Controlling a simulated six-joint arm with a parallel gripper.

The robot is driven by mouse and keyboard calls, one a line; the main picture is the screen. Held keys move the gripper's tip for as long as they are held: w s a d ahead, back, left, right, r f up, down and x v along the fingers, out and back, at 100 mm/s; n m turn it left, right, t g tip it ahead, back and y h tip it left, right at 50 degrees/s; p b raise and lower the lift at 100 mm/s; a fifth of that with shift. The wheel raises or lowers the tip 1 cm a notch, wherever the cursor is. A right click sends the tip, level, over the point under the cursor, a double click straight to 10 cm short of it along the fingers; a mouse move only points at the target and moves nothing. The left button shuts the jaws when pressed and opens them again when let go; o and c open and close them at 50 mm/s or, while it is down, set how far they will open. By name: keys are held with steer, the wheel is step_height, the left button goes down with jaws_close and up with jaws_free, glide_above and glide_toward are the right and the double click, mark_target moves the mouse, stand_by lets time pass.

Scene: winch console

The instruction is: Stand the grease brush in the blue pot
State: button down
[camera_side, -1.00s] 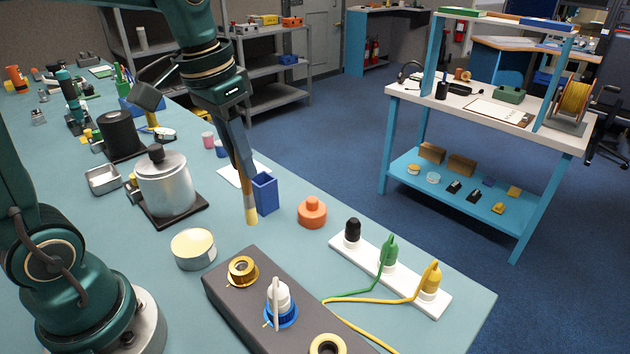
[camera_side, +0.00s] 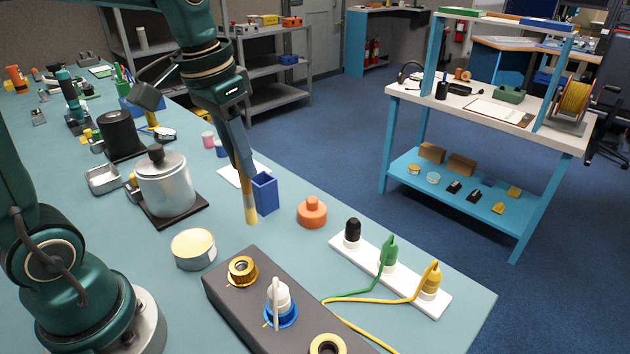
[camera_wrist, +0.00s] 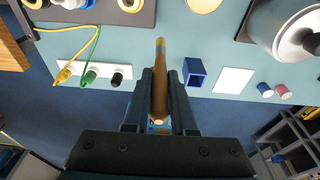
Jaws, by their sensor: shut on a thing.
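The grease brush (camera_side: 250,206) has a pale yellowish lower end that points down and a wooden handle. It also shows in the wrist view (camera_wrist: 160,70). My gripper (camera_side: 241,155) is shut on the brush handle, and in the wrist view the two fingers (camera_wrist: 160,98) close on it from both sides. The brush is nearly upright with a slight tilt. The blue pot (camera_side: 265,194) is a square, open-topped cup on the bench, just right of the brush in the side view. In the wrist view the pot (camera_wrist: 195,72) is right of the brush and apart from it.
An orange knobbed piece (camera_side: 312,212) stands right of the pot. A round tin (camera_side: 193,249), a dark console (camera_side: 236,300) and a metal pot (camera_side: 165,184) on a dark plate stand nearby. A white power strip (camera_side: 345,252) with plugs lies at the right.

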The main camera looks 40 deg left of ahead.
steer(key=shift+r, duration=0.25)
steer(key=w+a+r, duration=0.4)
steer(key=w+a, duration=0.5)
step_height(320, 180, down, 10)
stand_by(1.0)
steer(key=shift+s, duration=0.1)
